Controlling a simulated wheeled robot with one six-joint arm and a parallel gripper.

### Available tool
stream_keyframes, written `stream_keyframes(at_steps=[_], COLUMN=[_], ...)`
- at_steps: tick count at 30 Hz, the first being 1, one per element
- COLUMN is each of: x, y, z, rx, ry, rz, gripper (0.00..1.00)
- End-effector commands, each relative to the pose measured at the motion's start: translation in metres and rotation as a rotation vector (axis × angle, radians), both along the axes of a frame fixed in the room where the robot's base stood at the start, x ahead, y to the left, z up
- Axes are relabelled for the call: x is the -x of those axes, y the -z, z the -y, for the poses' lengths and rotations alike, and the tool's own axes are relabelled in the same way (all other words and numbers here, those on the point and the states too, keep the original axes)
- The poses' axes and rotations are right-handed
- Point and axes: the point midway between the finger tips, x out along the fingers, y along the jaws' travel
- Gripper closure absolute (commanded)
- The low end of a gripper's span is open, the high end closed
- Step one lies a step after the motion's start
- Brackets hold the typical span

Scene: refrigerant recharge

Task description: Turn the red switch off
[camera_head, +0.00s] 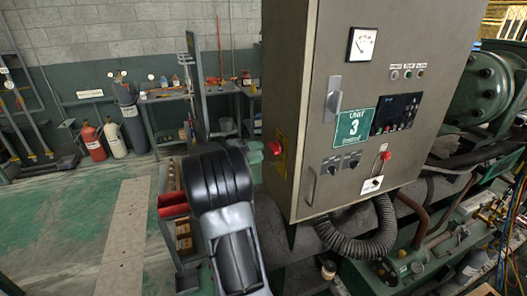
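A red rotary switch (275,148) sits on a yellow plate on the left side face of the grey control cabinet (345,120). Its handle is small here, and I cannot tell its exact position. A red knob (385,155) is also on the cabinet's front, above a small white plate (372,184). My arm (220,185), black and silver, rises from the bottom to the left of the cabinet. Its black joint is left of the red switch. I cannot make out the gripper's fingers, and no contact with the switch shows.
The cabinet front carries a gauge (362,44), a green "Unit 3" sign (353,127) and a door handle (333,98). A corrugated hose (365,245) hangs below. A red tray (172,204) is left of my arm. Gas cylinders (130,122) stand by the wall; floor at left is open.

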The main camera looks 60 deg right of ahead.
Motion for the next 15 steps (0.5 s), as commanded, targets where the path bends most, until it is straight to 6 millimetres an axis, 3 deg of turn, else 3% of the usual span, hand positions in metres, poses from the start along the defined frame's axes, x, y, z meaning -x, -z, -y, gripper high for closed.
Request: stream_keyframes(at_steps=[15], x=[-0.031], y=[0.0], z=[-0.042], rx=[0.001], ry=[-0.001], rz=[0.001], gripper=[0.65])
